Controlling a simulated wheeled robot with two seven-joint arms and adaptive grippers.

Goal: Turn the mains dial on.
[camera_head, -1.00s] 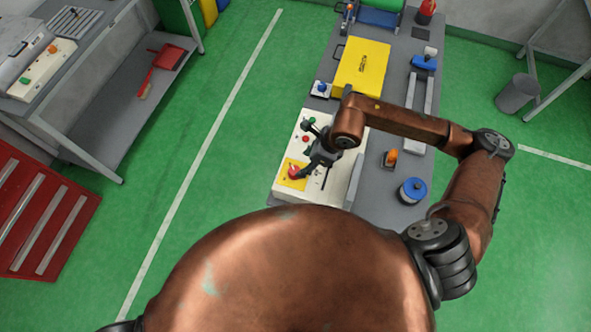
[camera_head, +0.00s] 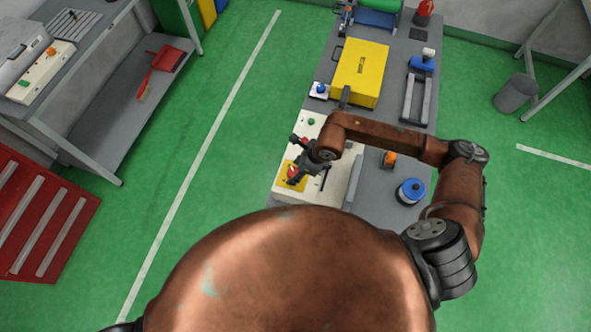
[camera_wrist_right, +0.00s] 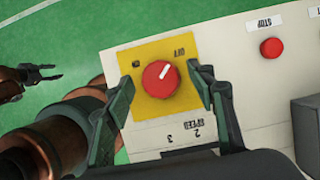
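The mains dial is a round red knob (camera_wrist_right: 161,78) with a white mark, on a yellow plate (camera_wrist_right: 139,107) lettered ON and OFF. In the right wrist view the mark points up and right, towards OFF. My right gripper (camera_wrist_right: 165,92) is open, with one finger on each side of the knob; I cannot tell whether they touch it. In the head view the right gripper (camera_head: 294,178) is over the yellow plate on the cream control panel (camera_head: 291,194) and partly hides the knob. My left gripper (camera_wrist_right: 48,73) shows at the left of the wrist view, fingers apart and empty.
The panel also carries a red STOP button (camera_wrist_right: 271,48), a green button (camera_head: 311,121) and a SPEED scale (camera_wrist_right: 190,137). A yellow case (camera_head: 361,73), a blue spool (camera_head: 410,191) and an orange-topped item (camera_head: 389,158) share the grey bench.

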